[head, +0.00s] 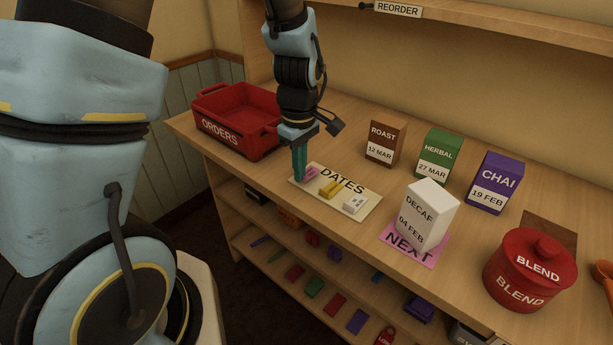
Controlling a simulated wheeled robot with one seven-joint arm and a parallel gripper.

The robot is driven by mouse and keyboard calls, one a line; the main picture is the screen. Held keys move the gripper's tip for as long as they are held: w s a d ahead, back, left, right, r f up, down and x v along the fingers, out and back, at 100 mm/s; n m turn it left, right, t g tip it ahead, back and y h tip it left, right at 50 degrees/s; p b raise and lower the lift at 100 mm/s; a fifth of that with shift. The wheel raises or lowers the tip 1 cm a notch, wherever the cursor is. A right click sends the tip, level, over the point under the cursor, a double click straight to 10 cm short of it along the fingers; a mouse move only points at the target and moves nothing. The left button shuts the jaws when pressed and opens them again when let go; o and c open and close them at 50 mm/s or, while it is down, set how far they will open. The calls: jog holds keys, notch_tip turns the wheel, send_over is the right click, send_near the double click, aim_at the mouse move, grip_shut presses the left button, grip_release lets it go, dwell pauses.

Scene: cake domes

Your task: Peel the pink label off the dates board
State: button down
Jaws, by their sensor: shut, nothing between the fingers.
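The dates board (368,191) is a cream board marked DATES, lying near the front edge of the wooden counter. The pink label (311,172) is at its left end, partly hidden by my fingers. A yellow label (331,189) and a white label (355,203) with small print sit to its right on the board. My gripper (299,176) points down at the board's left end, beside the pink label. Its teal fingers are shut with nothing between them. I cannot tell whether the fingertips touch the label or the board.
A red ORDERS tray (221,132) stands left behind my gripper. Boxes of ROAST (385,142), HERBAL (438,155) and CHAI (495,182) stand behind the board. The DECAF box (426,216) stands on a pink NEXT mat (402,251); a red BLEND pot (528,270) is at right.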

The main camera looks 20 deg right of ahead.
jog(key=shift+s+a+r+p, duration=0.1)
jog(key=shift+a+r+p, duration=0.05)
jog(key=shift+r+p, duration=0.35)
jog(key=shift+s+a+r+p, duration=0.1)
jog(key=shift+r+p, duration=0.25)
jog(key=shift+r, duration=0.2)
dwell(0.4)
notch_tip(320, 180, up, 5)
jog(key=p, duration=0.4)
dwell(0.5)
